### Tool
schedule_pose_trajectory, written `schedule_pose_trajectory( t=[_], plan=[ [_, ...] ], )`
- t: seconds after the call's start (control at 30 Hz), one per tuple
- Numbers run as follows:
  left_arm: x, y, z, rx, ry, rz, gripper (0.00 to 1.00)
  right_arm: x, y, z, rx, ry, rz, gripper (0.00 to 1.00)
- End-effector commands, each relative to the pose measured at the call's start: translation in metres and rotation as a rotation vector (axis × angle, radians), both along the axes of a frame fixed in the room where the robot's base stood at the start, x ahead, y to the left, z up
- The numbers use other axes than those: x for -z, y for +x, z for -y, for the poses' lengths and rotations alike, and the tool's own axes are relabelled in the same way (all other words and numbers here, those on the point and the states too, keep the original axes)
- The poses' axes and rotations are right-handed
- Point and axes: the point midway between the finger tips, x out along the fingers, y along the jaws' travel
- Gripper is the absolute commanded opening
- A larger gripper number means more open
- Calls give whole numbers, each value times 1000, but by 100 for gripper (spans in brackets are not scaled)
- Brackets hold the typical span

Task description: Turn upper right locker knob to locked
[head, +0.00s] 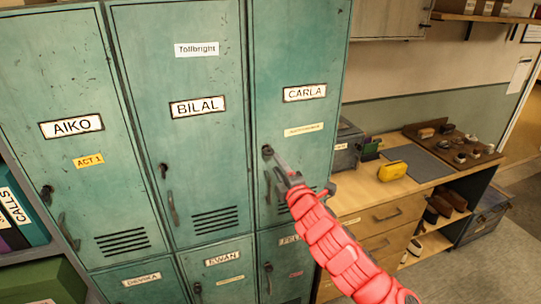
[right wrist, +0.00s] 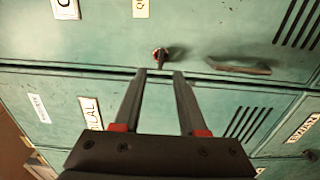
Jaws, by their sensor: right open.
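The upper right locker (head: 300,60), a worn green door labelled CARLA, is shut. Its small dark round knob (head: 267,151) sits at the door's left edge, above the handle. My right gripper (head: 279,166) reaches in from the lower right on a red arm. Its open fingers (right wrist: 160,74) point at the knob, with nothing between them. I cannot tell whether they touch it. My left gripper is not in view.
The CARLA door's handle (right wrist: 238,66) is close beside the fingers. The BILAL locker (head: 195,130) and AIKO locker (head: 75,160) have similar knobs and handles. Open floor lies beyond my arm.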

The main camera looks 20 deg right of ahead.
Motion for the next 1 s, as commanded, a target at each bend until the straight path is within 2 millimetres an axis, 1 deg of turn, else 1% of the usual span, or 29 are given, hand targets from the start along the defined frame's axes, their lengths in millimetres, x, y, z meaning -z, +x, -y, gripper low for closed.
schedule_pose_trajectory(
  t=[0.03, 0.1, 0.3, 0.5, 0.67, 0.93, 0.97, 1.0],
  plan=[
    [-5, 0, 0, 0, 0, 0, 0, -2, 7, -3, -3, 2, -1, 41],
    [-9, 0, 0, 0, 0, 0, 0, -3, 17, -2, -1, 2, 1, 41],
    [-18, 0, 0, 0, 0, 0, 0, -3, 43, -4, -3, 1, 1, 41],
    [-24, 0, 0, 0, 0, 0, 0, -1, 60, -3, -2, 0, -1, 41],
    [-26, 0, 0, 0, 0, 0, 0, 0, 66, -3, -2, -1, 0, 41],
    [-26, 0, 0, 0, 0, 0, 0, 1, 67, -3, -2, -2, 1, 41],
    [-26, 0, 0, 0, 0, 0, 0, 1, 67, -3, -2, -2, 1, 39],
    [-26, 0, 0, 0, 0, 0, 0, 1, 67, -3, -2, -2, 1, 32]
  ],
)
